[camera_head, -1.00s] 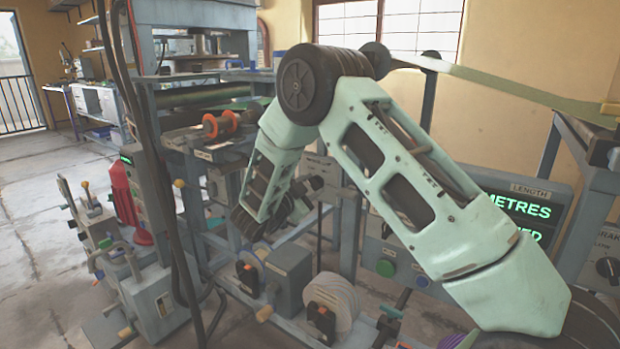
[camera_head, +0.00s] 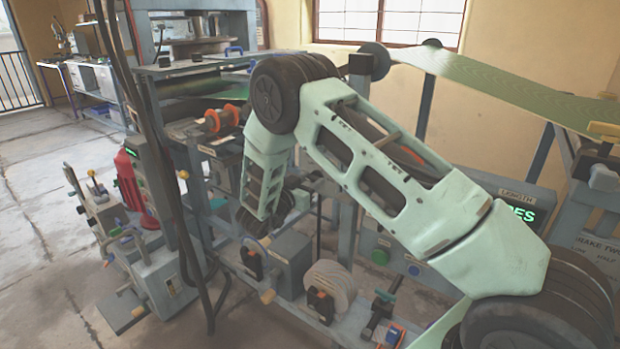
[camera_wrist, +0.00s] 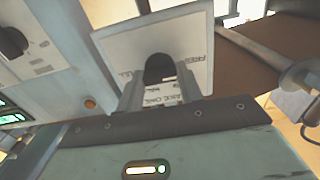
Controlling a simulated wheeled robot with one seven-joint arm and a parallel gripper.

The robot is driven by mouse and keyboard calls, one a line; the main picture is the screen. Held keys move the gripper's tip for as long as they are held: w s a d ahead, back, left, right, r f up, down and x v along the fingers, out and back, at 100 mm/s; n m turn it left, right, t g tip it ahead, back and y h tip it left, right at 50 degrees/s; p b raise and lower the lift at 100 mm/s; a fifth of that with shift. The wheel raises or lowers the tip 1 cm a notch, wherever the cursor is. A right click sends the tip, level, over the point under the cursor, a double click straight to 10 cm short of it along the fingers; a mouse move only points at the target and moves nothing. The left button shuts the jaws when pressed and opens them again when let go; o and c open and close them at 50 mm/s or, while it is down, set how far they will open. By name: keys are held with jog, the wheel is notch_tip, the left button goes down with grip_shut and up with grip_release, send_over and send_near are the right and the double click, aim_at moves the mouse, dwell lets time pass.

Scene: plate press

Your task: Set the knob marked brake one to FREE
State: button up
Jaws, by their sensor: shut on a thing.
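In the wrist view, a dark knob (camera_wrist: 160,66) with a rounded end stands in front of a pale square plate. My gripper (camera_wrist: 161,86) is shut on this knob, with a grey finger on each side. In the head view, my arm covers the gripper and this knob. A panel marked BRAKE TWO (camera_head: 598,246) shows at the right edge, partly cut off.
In the wrist view, another black knob (camera_wrist: 12,42) sits on a panel at left, near green displays (camera_wrist: 12,118). In the head view, a green button (camera_head: 380,257), a blue button (camera_head: 414,269) and a grey disc stack (camera_head: 331,283) stand below my arm. A green web (camera_head: 500,85) runs at upper right.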

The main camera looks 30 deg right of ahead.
jog(key=shift+f, duration=0.1)
dwell(0.4)
jog(key=o, duration=1)
jog(key=shift+a, duration=0.1)
jog(key=v, duration=1.7)
jog(key=shift+s+a, duration=0.1)
jog(key=shift+a, duration=0.05)
